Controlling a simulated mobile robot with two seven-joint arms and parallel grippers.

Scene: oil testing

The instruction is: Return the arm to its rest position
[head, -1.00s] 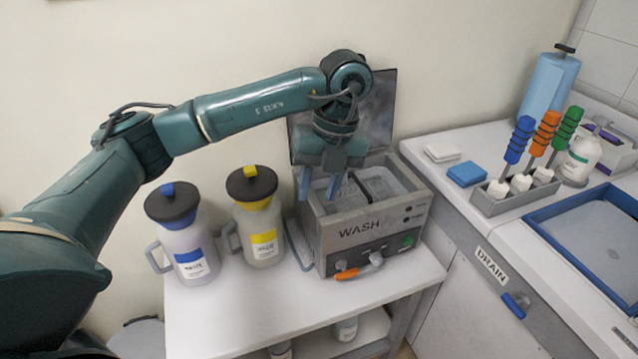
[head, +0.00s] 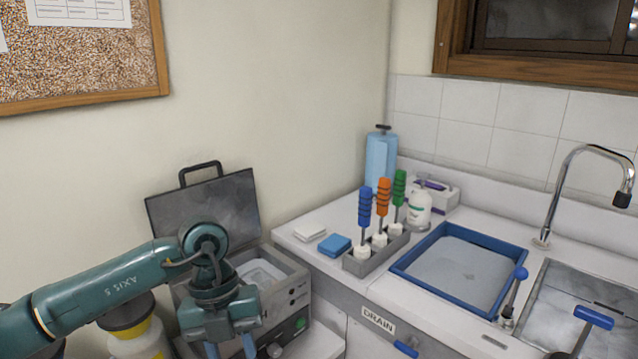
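My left arm (head: 110,290), dark teal, comes in from the lower left in the head view. Its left gripper (head: 230,348) points down at the bottom of the view. The unit's lid (head: 205,212) stands open behind the arm. My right gripper is not in view.
A yellow-labelled jug (head: 140,338) is partly hidden behind the arm. On the right counter are a blue sponge (head: 334,244), a brush rack (head: 375,255), a soap bottle (head: 419,209), a blue-rimmed tray (head: 505,295) and a tap (head: 570,165). The wall above the arm holds a corkboard (head: 85,65).

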